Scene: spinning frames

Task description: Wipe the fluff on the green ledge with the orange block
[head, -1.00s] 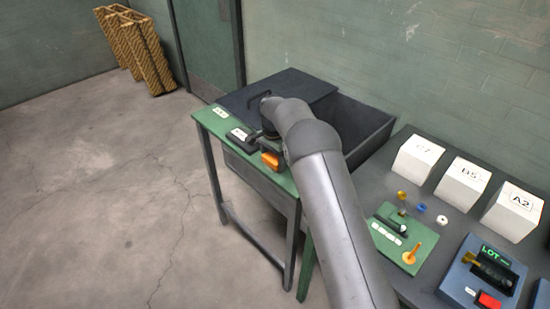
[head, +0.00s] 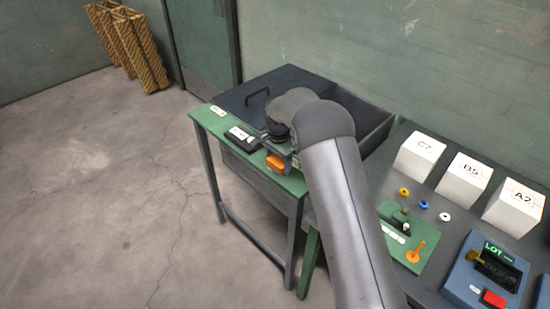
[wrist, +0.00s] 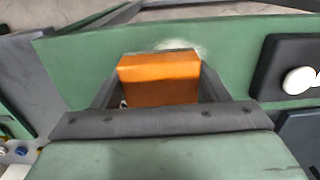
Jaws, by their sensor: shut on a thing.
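The orange block (head: 276,163) is held in my gripper (head: 283,157) over the green ledge (head: 215,124) at the front of the dark bin table. In the wrist view the orange block (wrist: 160,78) sits between the two fingers of my gripper (wrist: 160,85), which is shut on it. A pale patch of fluff (wrist: 187,46) shows on the green ledge (wrist: 85,70) just beyond the block's far edge, partly hidden by the block. I cannot tell whether the block touches the ledge.
A black device with a white part (head: 240,138) sits on the ledge left of my gripper; it shows at right in the wrist view (wrist: 290,75). A dark lid with a handle (head: 262,92) lies behind. White boxes (head: 466,182) and a green board (head: 395,228) stand on the right table.

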